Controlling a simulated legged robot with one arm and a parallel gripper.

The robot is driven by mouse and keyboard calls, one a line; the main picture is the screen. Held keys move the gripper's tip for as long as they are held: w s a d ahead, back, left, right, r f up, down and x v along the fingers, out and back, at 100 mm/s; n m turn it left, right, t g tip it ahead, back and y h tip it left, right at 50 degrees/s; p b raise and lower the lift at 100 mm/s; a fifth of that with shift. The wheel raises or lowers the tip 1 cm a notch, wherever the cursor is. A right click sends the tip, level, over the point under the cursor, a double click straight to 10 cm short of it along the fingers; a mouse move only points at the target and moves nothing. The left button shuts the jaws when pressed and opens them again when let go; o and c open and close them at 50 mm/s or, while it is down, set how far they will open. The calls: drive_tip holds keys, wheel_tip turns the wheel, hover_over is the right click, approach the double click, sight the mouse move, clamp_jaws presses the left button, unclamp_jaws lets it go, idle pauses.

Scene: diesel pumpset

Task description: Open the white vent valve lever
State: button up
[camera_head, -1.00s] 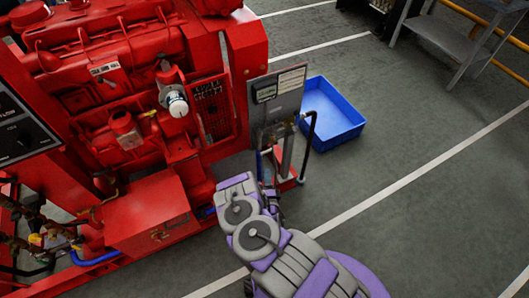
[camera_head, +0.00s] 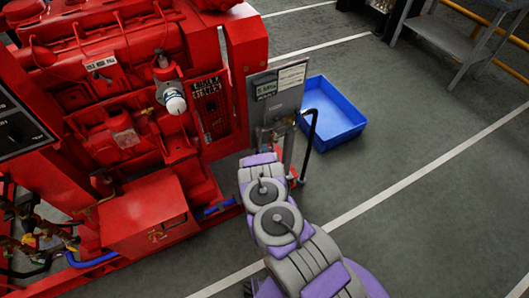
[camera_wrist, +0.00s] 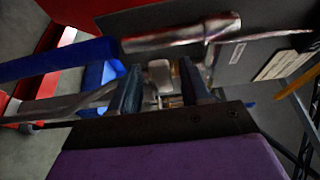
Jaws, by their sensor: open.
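In the wrist view my gripper (camera_wrist: 162,90) is open, its two dark fingers pointing at pipework under a grey panel. A small whitish piece (camera_wrist: 160,73) shows between the fingers, with brass-coloured fittings behind it. It may be the white vent valve lever, but I cannot tell for sure. I cannot tell whether the fingers touch it. A blue bar (camera_wrist: 58,61) runs in from the left to near the left finger. A silver pipe (camera_wrist: 180,36) crosses above the fingers. In the head view my arm hides the gripper and the valve.
The red diesel pumpset (camera_head: 125,110) fills the left. A grey panel (camera_head: 277,92) with labels stands at its right end, a black hose (camera_head: 312,135) beside it. A blue tray (camera_head: 333,112) lies on the floor behind. The floor to the right is open.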

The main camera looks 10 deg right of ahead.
drive_tip(key=shift+w, duration=0.8)
clamp_jaws()
